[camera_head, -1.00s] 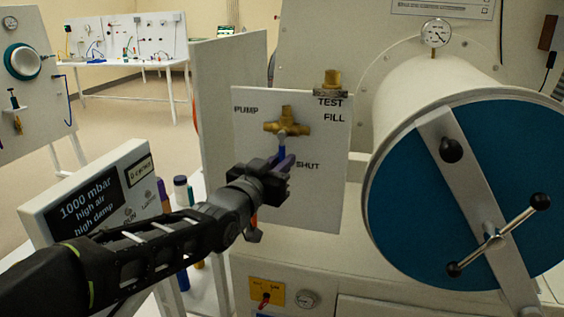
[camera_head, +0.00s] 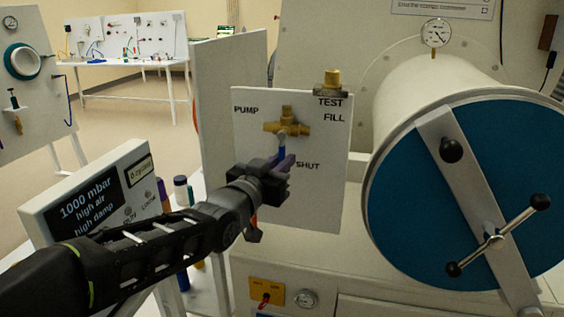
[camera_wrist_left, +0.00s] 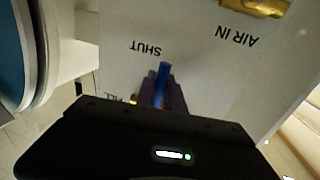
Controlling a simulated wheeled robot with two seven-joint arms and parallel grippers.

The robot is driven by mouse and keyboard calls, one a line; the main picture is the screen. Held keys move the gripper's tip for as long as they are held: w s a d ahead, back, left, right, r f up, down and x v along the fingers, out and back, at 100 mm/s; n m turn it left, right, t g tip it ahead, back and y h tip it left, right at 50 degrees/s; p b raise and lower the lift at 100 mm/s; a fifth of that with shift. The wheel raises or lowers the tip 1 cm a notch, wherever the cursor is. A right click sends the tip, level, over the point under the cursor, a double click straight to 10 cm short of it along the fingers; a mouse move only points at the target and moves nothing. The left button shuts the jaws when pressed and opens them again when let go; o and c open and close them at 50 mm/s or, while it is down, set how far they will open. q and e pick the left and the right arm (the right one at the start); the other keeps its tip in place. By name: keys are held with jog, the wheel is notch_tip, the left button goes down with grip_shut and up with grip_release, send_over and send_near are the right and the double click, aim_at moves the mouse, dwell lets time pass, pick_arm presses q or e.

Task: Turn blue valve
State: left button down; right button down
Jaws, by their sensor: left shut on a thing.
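The valve is a brass body (camera_head: 287,126) with a blue handle (camera_head: 282,146) on a white panel (camera_head: 325,205) marked PUMP, TEST, FILL and SHUT. The handle hangs down from the brass, beside the word SHUT. My left gripper (camera_head: 284,163) is shut on the blue handle at its lower part. In the left wrist view the blue handle (camera_wrist_left: 162,82) stands between the two dark fingers, near the upside-down word SHUT. The fingers and wrist hide part of the handle. My right gripper is not in view.
A large drum with a blue door (camera_head: 420,215) and crossbar handle stands close at right. A display (camera_head: 88,207) reading 1000 mbar is at lower left, with marker-like tubes (camera_head: 181,190) behind my arm. A brass fitting (camera_head: 332,80) tops the panel.

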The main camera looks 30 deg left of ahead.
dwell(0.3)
pick_arm(q)
jog(key=shift+s+a+f+m+b, duration=0.15)
jog(key=shift+a+m+b, duration=0.2)
jog(key=shift+m+b, duration=0.35)
jog(key=shift+s+a+r+m+g+b, duration=0.15)
jog(key=shift+a+r+m+g+b, duration=0.2)
jog(key=shift+m, duration=0.5)
jog(key=shift+s+a+r+m+g+b, duration=0.15)
jog(key=shift+a+m+b, duration=0.3)
jog(key=shift+m, duration=0.45)
jog(key=shift+s+a+r+m+g+b, duration=0.2)
jog(key=shift+a+m, duration=0.3)
jog(key=shift+m, duration=0.35)
jog(key=c, duration=1.4)
grip_release()
jog(key=shift+c, duration=0.2)
